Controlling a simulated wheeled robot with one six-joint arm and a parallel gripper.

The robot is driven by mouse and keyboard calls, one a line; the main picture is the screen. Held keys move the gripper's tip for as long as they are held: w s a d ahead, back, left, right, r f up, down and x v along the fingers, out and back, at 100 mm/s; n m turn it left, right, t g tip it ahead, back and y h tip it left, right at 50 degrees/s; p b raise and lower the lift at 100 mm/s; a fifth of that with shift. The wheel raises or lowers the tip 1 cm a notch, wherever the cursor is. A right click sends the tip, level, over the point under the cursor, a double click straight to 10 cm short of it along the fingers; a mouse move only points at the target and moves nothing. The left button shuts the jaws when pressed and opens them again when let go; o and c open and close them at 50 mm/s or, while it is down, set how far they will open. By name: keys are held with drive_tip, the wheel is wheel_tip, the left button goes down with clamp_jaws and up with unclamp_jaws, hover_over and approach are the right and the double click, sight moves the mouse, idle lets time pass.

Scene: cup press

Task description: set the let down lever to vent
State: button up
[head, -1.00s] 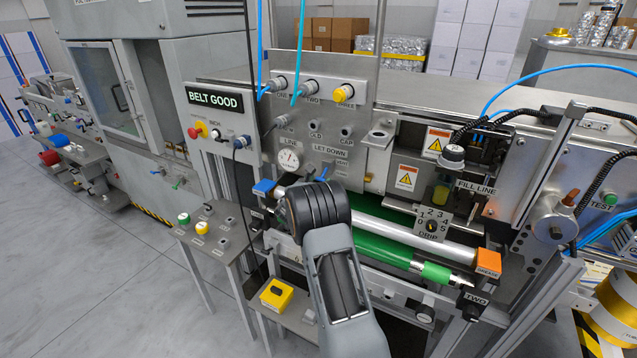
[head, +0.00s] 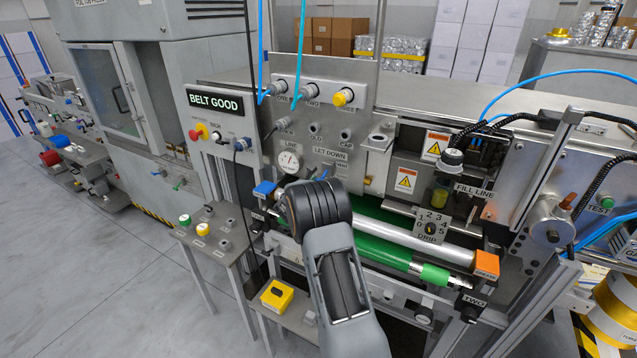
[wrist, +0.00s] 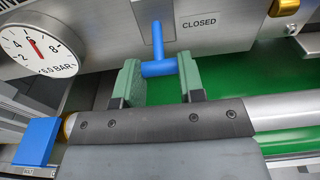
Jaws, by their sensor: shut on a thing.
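The let down lever (wrist: 158,42) is blue with a T-shaped handle. In the wrist view its stem comes down nearly upright from the panel, left of a CLOSED label (wrist: 199,22). My gripper (wrist: 161,82) has its two green pads at the ends of the crossbar and is shut on it. In the head view a small bit of the blue lever (head: 323,174) shows under the LET DOWN label (head: 331,154). My arm hides the fingers and the rest of the lever there. I cannot read a vent mark in the wrist view.
A round pressure gauge (wrist: 37,45) sits left of the lever. A blue block (wrist: 37,142) is at lower left. A metal roller (head: 410,242) and a green roller (head: 385,253) run close below the panel. A brass-coloured knob (wrist: 284,7) is at upper right.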

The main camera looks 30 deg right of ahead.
sight(324, 174)
wheel_tip(324, 174, up, 3)
drive_tip(key=g+y+p, duration=0.1)
drive_tip(key=y+p, duration=0.1)
drive_tip(key=p, duration=0.2)
drive_tip(key=shift+a+f+p, duration=0.1)
drive_tip(key=shift+p, duration=0.25)
drive_tip(key=r+g+y+p, duration=0.1)
drive_tip(key=p, duration=0.2)
drive_tip(key=shift+y, duration=0.4)
drive_tip(key=shift+w+r+g+y+p, duration=0.1)
drive_tip(key=shift+r+g+y+p, duration=0.2)
drive_tip(key=shift+g+y+p, duration=0.45)
drive_tip(key=shift+w+d+r+g+y, duration=0.1)
drive_tip(key=shift+d+r+g+y, duration=0.15)
drive_tip(key=shift+y, duration=0.45)
drive_tip(key=shift+d+r+g+y, duration=0.1)
drive_tip(key=shift+d+r+y, duration=0.2)
drive_tip(key=shift+y, duration=0.35)
drive_tip(key=shift+r, duration=0.15)
drive_tip(key=o, duration=0.9)
drive_tip(key=shift+o, duration=0.2)
drive_tip(key=shift+a, duration=0.1)
drive_tip(key=b+v, duration=0.3)
drive_tip(key=v, duration=1)
drive_tip(key=shift+r, duration=0.45)
